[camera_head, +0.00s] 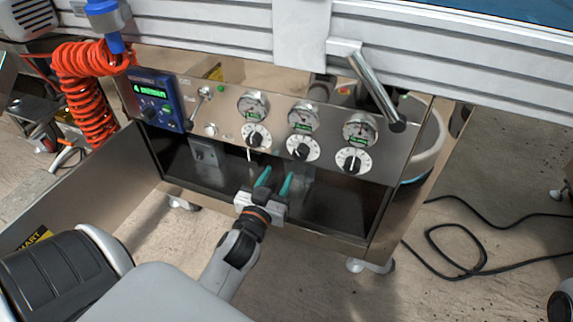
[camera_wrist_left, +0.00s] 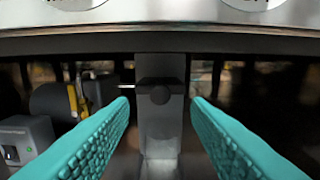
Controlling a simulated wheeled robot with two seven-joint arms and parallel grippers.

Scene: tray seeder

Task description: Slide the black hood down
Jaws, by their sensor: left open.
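My left gripper (camera_head: 275,177) has teal fingers and is open in front of the open compartment under the gauge panel. In the left wrist view its two fingers stand apart with nothing between their pads. Beyond the fingertips, a small dark block with a round knob (camera_wrist_left: 160,88) sits on a grey upright post (camera_wrist_left: 158,130), centred between the fingers and apart from them. It is the likeliest black hood, but I cannot tell for sure. In the head view the gripper and the dark interior hide it. My right gripper is not in view.
The steel panel (camera_head: 225,128) with gauges and dials overhangs the compartment. A grey switch box (camera_head: 206,153) is inside at the left. An open door (camera_head: 95,185) stands at the left. A bent metal handle (camera_head: 372,85) hangs at the upper right. Black cable (camera_head: 470,262) lies on the floor.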

